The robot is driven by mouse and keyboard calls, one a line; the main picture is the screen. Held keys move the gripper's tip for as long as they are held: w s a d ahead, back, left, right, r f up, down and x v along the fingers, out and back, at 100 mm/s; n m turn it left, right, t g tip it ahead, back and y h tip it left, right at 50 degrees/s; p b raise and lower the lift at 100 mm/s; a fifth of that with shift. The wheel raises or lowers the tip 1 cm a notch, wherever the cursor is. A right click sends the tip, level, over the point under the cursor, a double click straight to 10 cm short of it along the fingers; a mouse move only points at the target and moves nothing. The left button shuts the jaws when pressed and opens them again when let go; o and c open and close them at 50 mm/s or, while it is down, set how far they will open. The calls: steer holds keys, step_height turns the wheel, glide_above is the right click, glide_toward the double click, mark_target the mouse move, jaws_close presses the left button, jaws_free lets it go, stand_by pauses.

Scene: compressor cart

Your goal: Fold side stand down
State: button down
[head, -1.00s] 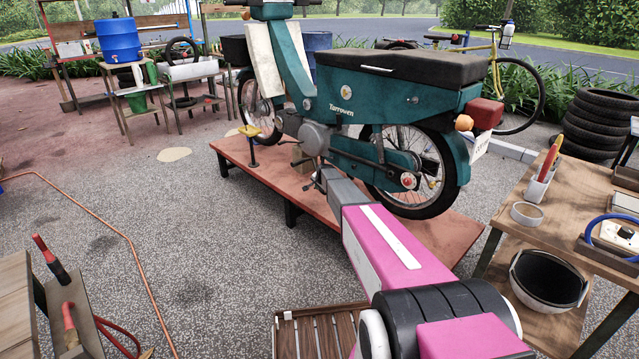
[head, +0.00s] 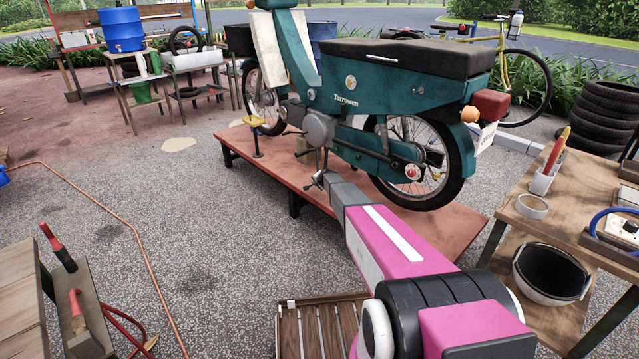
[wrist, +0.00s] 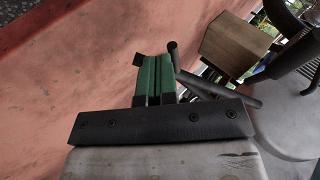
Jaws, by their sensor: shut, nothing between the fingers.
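The teal moped (head: 400,95) stands upright on a low reddish platform, its front to the left. Dark rods (head: 325,162) hang below its engine, near my gripper (head: 317,181). In the wrist view my gripper (wrist: 154,75) shows two green fingers pressed together and empty. A dark bent rod (wrist: 220,88), which looks like the side stand, lies just to the right of the fingers, its end beside their tips. I cannot tell whether they touch. The stand's pivot is not clear in either view.
The platform (head: 450,238) lies under the moped. A wooden block (wrist: 235,45) stands near the rod in the wrist view. A workbench (head: 565,215) with tape and tools is at right, and a tool stand (head: 95,315) at front left. Grey floor at left is mostly clear.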

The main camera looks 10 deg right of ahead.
steer(key=shift+w+a+f, duration=0.6)
steer(key=shift+w+f, duration=0.15)
steer(key=shift+w, duration=0.05)
steer(key=shift+w+a+f, duration=0.6)
steer(key=shift+w+f, duration=0.15)
steer(key=shift+w, duration=0.05)
